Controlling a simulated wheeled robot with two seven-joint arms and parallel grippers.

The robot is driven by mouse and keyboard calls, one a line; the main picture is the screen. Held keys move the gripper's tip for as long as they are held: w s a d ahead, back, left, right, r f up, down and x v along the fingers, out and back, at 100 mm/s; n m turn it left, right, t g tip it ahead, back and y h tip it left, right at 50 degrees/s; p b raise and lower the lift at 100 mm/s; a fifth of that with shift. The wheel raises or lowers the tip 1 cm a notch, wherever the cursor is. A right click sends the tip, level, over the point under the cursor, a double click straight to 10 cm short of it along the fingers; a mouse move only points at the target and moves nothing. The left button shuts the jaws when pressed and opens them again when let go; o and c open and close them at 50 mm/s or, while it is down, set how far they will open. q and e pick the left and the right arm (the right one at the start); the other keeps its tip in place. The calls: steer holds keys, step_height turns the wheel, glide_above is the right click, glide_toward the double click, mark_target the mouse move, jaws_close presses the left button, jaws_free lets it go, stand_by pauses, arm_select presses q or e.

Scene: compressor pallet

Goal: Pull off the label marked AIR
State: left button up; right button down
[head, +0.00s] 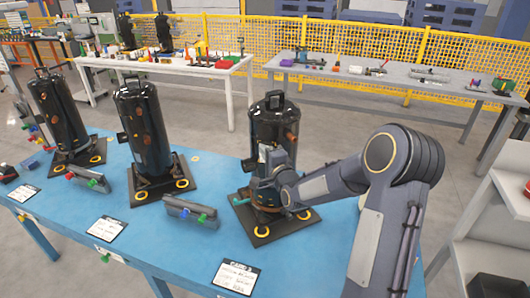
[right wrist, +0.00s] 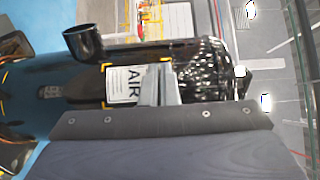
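The AIR label (right wrist: 124,84) is a white tag with dark letters, in the right wrist view. It lies against the dark, glossy side of the right-hand compressor (head: 274,124). Yellow corner marks surround the label and my finger area. My right gripper (right wrist: 160,80) has its grey fingers at the label's right part, close together and covering some of it. Whether they pinch the label's edge is hidden. In the head view my right gripper (head: 268,176) is at the compressor's front, and the label cannot be made out there. My left gripper is not in view.
The blue table (head: 190,245) also bears a middle compressor (head: 143,128) and a left compressor (head: 62,112) on black bases. Tool holders (head: 191,212) and printed cards (head: 237,276) lie near the front edge. A short dark pipe (right wrist: 84,43) sticks out near the label.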

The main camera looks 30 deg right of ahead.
steer(key=shift+s+a, duration=0.1)
steer(key=shift+a, duration=0.05)
steer(key=shift+s+a+b, duration=1.2)
steer(key=shift+s+a, duration=0.65)
steer(key=shift+a, duration=0.3)
